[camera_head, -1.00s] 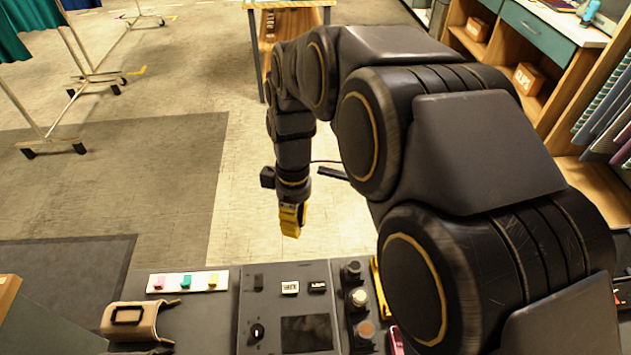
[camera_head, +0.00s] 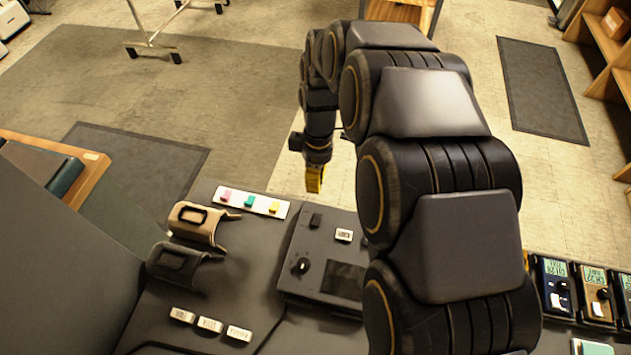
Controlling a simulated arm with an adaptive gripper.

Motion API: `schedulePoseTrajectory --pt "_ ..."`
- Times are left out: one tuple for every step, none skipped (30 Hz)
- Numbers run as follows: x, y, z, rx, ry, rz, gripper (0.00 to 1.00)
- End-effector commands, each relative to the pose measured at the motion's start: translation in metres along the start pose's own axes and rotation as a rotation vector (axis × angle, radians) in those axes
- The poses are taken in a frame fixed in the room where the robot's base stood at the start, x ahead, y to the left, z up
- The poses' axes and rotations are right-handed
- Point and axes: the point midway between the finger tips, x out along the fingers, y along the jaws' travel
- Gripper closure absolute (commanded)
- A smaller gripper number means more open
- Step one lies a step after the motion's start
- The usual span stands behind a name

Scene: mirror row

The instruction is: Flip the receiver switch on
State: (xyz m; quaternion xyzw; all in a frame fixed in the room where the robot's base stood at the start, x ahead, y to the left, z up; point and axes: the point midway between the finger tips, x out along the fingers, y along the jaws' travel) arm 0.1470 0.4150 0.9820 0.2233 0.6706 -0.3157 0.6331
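A dark control panel (camera_head: 285,283) lies on the dark counter below my gripper. It bears a small black switch (camera_head: 316,220), a white-faced switch (camera_head: 343,235), a round knob (camera_head: 301,266) and a dark screen (camera_head: 343,280). Its right side is hidden behind my arm. I cannot tell which part is the receiver switch, nor any switch's position. Several small devices with lit displays stand at the right, among them a black one (camera_head: 555,285) and a tan one (camera_head: 598,295). My gripper (camera_head: 315,180) has yellow fingers, seen edge-on beyond the panel's far edge, apart from it; its opening is unclear.
Two curved holders, one tan (camera_head: 200,222) and one dark (camera_head: 178,262), stand further left. Small white labels (camera_head: 210,325) lie in front. Open floor (camera_head: 250,110) stretches beyond the counter.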

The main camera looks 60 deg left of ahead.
Motion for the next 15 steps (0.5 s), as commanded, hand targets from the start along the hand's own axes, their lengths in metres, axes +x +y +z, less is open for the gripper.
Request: schedulePoseTrajectory --pt "0.011 -0.001 0.0 0.0 -0.002 -0.004 1.0" --pt "0.018 -0.001 0.0 0.0 -0.002 -0.004 1.0" --pt "0.027 -0.001 0.0 0.0 -0.002 -0.006 1.0" --pt "0.034 -0.001 0.0 0.0 -0.001 -0.005 1.0" --pt "0.04 0.0 0.0 0.001 -0.001 -0.004 1.0" --pt "0.049 -0.001 0.0 0.001 -0.001 -0.006 1.0" --pt "0.056 -0.001 0.0 0.0 -0.002 -0.007 1.0" --pt "0.062 -0.001 0.0 0.0 -0.002 -0.006 1.0" --pt "0.07 -0.001 0.0 -0.001 -0.001 -0.003 1.0" --pt "0.075 -0.001 0.0 -0.001 -0.002 -0.004 1.0" --pt "0.081 -0.001 0.0 -0.001 -0.003 -0.005 1.0" --pt "0.088 -0.001 0.0 0.0 -0.003 -0.006 1.0" --pt "0.093 -0.001 0.0 0.0 -0.003 -0.006 1.0" --pt "0.097 -0.001 0.0 0.001 -0.002 -0.004 1.0" --pt "0.101 0.0 0.0 0.001 0.0 -0.002 1.0"
